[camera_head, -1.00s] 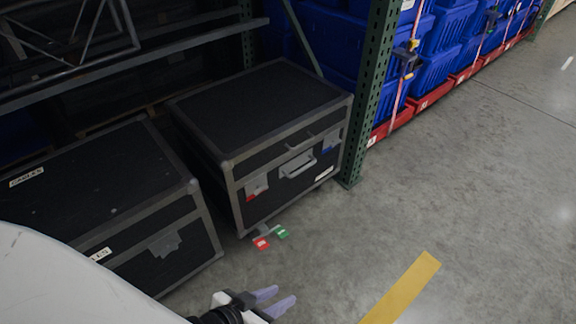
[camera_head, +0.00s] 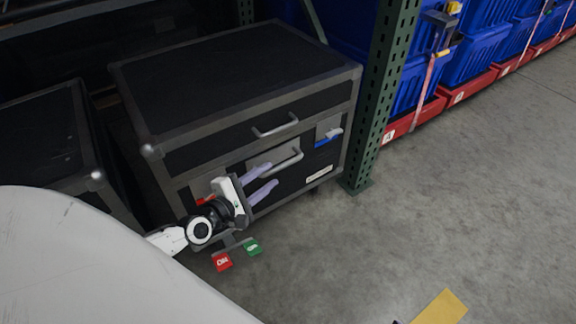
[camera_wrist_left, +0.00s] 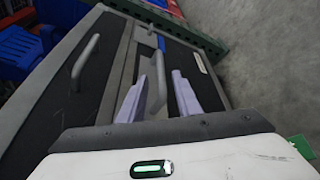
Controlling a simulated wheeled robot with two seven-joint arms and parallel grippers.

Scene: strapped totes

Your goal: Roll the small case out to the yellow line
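The black case (camera_head: 240,70) with grey metal edges stands at the mouth of a rack bay in the head view. Its front has an upper bar handle (camera_head: 276,126) and a lower pull handle (camera_head: 280,163). My left gripper (camera_head: 264,181) is open and empty at the case front, just below and left of the lower handle. In the left wrist view the lower handle (camera_wrist_left: 160,84) shows ahead, between the open fingers (camera_wrist_left: 160,95). The yellow line (camera_head: 441,308) is on the floor at the bottom right. My right gripper is at most a dark sliver at the bottom edge.
Red (camera_head: 222,261) and green (camera_head: 253,247) tabs stick out low at the case's front. A second dark case (camera_head: 45,140) stands to the left. A green rack post (camera_head: 385,100) stands close at right, with blue totes beyond. The grey floor (camera_head: 480,200) is clear.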

